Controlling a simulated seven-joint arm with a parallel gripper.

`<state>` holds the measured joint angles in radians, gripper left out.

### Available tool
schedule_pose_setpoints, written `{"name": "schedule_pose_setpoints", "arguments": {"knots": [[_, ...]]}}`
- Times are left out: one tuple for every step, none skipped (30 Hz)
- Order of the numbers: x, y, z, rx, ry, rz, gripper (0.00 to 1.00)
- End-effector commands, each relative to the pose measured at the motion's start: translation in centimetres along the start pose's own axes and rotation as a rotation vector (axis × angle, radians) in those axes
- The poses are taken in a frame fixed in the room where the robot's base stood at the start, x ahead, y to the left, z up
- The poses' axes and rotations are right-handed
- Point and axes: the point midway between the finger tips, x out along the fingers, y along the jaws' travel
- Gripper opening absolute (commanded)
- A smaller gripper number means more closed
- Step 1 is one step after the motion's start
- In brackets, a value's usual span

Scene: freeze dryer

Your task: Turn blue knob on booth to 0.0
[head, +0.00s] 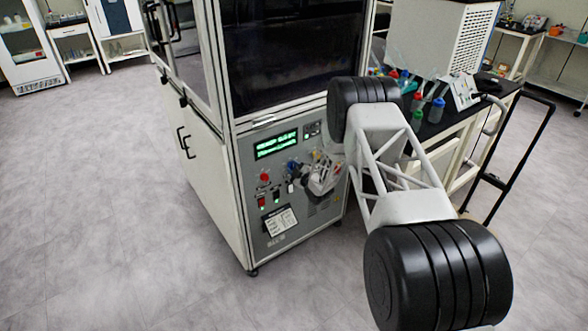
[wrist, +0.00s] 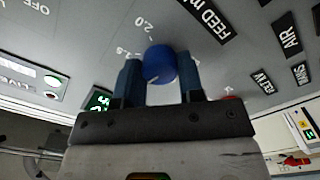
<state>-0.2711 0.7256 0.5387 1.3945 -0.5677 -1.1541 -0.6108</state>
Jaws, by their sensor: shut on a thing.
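The blue knob (wrist: 161,65) is on the grey front panel of the booth, with dial numbers such as 2.0 printed beside it in the wrist view. It also shows small in the head view (head: 292,166). My gripper (wrist: 160,72) has its two blue fingers on either side of the knob, shut on it. In the head view my gripper (head: 291,180) is at the panel, partly hidden by my own arm. A small light pointer mark shows on the knob's lower edge; its exact reading is too small to tell.
The booth (head: 205,165) carries a green display (head: 276,145), a red knob (head: 265,176) and switches left of my gripper. A side table (head: 455,125) with bottles stands at the right, beside a black cart handle (head: 515,150). The floor at left is clear.

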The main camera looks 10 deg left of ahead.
Motion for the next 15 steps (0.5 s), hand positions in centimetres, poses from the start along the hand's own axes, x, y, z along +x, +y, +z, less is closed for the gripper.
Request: {"name": "schedule_pose_setpoints", "arguments": {"knots": [[0.05, 0.06, -0.04, -0.045, 0.001, 0.001, 0.12], [0.03, 0.03, -0.03, -0.073, 0.001, 0.001, 0.12], [0.01, 0.02, -0.04, -0.111, 0.0, 0.001, 0.12], [0.03, 0.06, -0.06, -0.14, 0.001, 0.001, 0.12], [0.04, 0.07, -0.07, -0.168, 0.001, 0.001, 0.12], [0.03, 0.04, -0.05, -0.206, 0.001, 0.001, 0.12], [0.04, 0.03, -0.04, -0.234, 0.001, 0.001, 0.12], [0.04, 0.03, -0.04, -0.263, 0.001, 0.001, 0.12], [0.02, -0.01, -0.03, -0.301, 0.001, 0.001, 0.12], [0.01, -0.03, -0.02, -0.329, 0.001, 0.001, 0.12], [0.02, -0.01, -0.04, -0.357, 0.001, 0.001, 0.12], [0.06, 0.07, -0.07, -0.396, 0.001, 0.002, 0.12], [0.06, 0.07, -0.08, -0.424, 0.001, 0.002, 0.12], [0.04, 0.02, -0.06, -0.452, 0.001, 0.002, 0.12], [0.02, -0.02, -0.04, -0.49, 0.001, 0.001, 0.12]]}}
